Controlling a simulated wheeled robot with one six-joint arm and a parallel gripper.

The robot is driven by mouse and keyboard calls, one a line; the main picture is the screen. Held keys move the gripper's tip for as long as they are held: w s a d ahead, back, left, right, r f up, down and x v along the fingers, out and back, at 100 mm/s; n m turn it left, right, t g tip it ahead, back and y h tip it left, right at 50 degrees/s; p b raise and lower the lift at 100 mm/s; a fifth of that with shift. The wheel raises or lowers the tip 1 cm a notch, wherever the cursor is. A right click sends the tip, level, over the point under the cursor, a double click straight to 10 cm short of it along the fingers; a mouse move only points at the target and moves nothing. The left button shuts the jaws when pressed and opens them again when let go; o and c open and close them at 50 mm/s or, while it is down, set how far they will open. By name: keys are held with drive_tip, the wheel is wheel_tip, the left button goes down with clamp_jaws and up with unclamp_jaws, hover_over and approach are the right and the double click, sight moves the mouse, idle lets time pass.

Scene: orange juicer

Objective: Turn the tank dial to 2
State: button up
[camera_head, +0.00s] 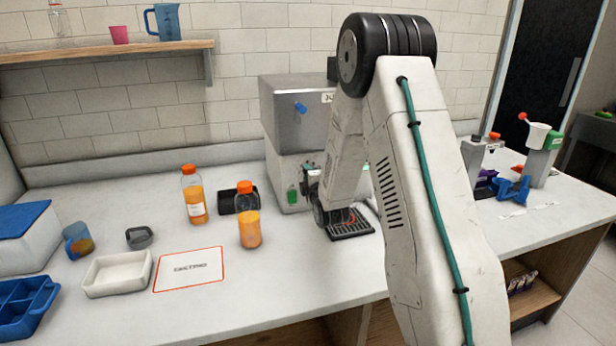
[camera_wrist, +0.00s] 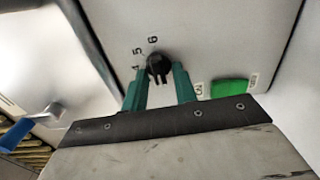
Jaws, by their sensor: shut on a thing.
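The juicer (camera_head: 290,105) is a grey and white box at the back of the counter, partly hidden by my arm. In the wrist view its white front panel (camera_wrist: 205,40) shows a small black tank dial (camera_wrist: 157,61) with printed numbers beside it; 5 and 6 are readable. My gripper (camera_wrist: 160,78) has its two teal fingers on either side of the dial, shut on it. Which number the dial points to I cannot tell. In the head view my gripper (camera_head: 309,172) is at the juicer's front, and the dial is hidden there.
A green button (camera_wrist: 229,88) sits on the panel beside the dial. A black drip tray (camera_head: 352,232) lies below my arm. Orange bottles (camera_head: 195,200) (camera_head: 249,228) stand to the left. A sign card (camera_head: 190,283) lies at the front.

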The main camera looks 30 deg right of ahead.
drive_tip(key=o, duration=0.6)
drive_tip(key=v, duration=0.7)
drive_tip(key=shift+s+a, duration=0.15)
drive_tip(key=shift+s, duration=0.25)
